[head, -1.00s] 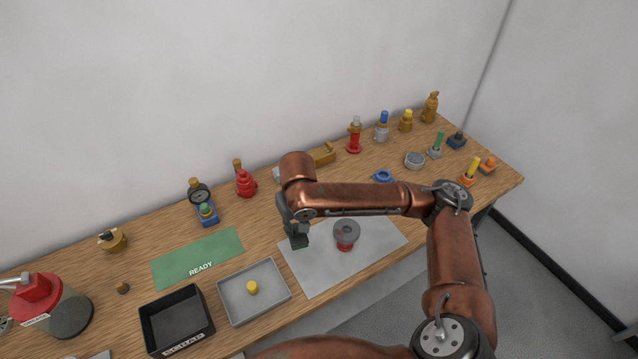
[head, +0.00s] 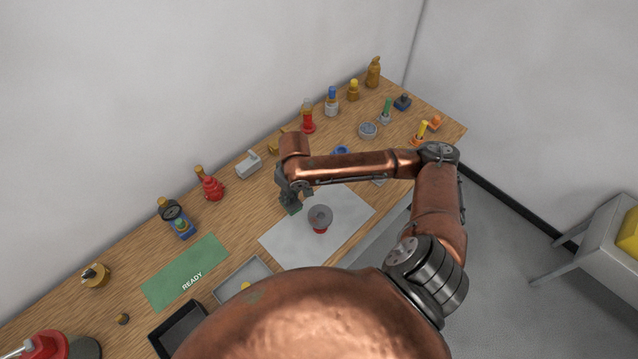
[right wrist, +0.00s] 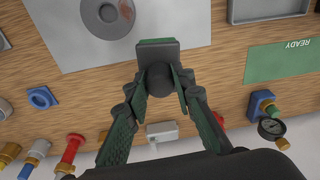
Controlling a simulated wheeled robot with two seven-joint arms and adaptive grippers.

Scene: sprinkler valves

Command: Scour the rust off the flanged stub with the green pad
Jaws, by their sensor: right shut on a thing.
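The flanged stub (head: 320,214) stands on the pale sheet, with a grey round flange on top and red below. In the right wrist view its flange (right wrist: 107,14) shows brownish spots near the rim and is cut by the top edge. My right gripper (head: 290,200) is shut on the dark knob of the green pad (head: 294,210). The pad's dark backing (right wrist: 173,47) shows between the fingers in the right wrist view. The pad is beside the stub, apart from it, near the sheet's back edge. My left gripper is not in view.
The pale sheet (head: 290,245) is otherwise clear. A grey tray (head: 232,278), a black bin (head: 165,335) and the green READY mat (head: 170,285) lie to the left. Several valves and fittings line the bench's back, including a red one (head: 211,187) and a grey block (head: 248,163).

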